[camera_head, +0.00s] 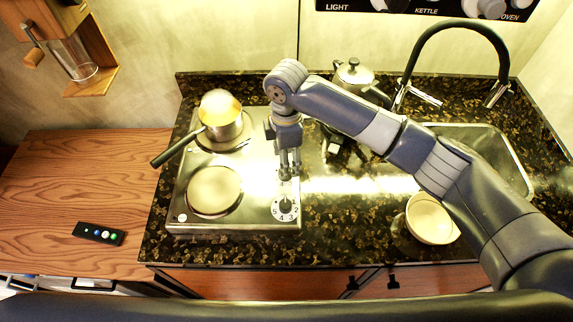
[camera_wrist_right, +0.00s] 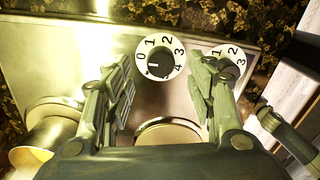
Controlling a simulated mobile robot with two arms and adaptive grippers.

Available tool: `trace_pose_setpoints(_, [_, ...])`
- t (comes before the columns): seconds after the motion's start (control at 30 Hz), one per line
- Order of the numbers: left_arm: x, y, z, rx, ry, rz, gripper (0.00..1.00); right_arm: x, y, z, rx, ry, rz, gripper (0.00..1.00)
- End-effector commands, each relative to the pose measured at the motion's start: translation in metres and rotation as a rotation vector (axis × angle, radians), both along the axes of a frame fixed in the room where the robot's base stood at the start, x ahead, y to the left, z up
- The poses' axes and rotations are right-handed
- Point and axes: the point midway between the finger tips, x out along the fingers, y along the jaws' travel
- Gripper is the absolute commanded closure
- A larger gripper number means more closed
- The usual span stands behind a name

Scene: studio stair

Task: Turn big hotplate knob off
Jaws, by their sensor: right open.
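The steel hotplate (camera_head: 250,215) sits on the counter, with two round plates and knobs at its right side. In the right wrist view, one black knob (camera_wrist_right: 160,64) on a white numbered dial shows between my open fingers. A second dial (camera_wrist_right: 236,52) is partly hidden behind the finger on the right. In the head view the front knob (camera_head: 286,207) is clear; my gripper covers the area behind it. My right gripper (camera_head: 289,172) points down there, open and empty; it also shows in the right wrist view (camera_wrist_right: 161,72). I cannot tell whether it touches the knob.
A pot (camera_head: 222,122) stands on the back plate, its handle pointing left. The front plate (camera_head: 213,190) is bare. A moka pot (camera_head: 354,76) stands behind my arm, a bowl (camera_head: 431,218) near the sink (camera_head: 497,150). A remote (camera_head: 99,233) lies on the wooden cabinet.

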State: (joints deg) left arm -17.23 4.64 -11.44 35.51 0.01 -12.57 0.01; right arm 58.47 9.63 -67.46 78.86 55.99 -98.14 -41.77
Motion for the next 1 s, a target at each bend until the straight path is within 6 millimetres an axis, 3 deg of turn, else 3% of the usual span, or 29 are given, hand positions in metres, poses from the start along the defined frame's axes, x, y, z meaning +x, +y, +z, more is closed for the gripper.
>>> trace_pose_setpoints(0.2, [0.001, -0.001, 0.0, -0.001, -0.001, 0.0, 0.6, 0.001, 0.0, 0.047, 0.002, -0.003, 0.001, 0.49])
trace_pose_setpoints(0.4, [0.001, -0.001, 0.0, -0.001, -0.001, 0.0, 0.6, 0.0, 0.0, 0.071, 0.0, -0.001, -0.001, 0.49])
trace_pose_setpoints(1.0, [0.001, -0.001, 0.0, -0.001, -0.001, -0.001, 0.6, 0.0, 0.0, 0.076, 0.0, 0.001, 0.0, 0.49])
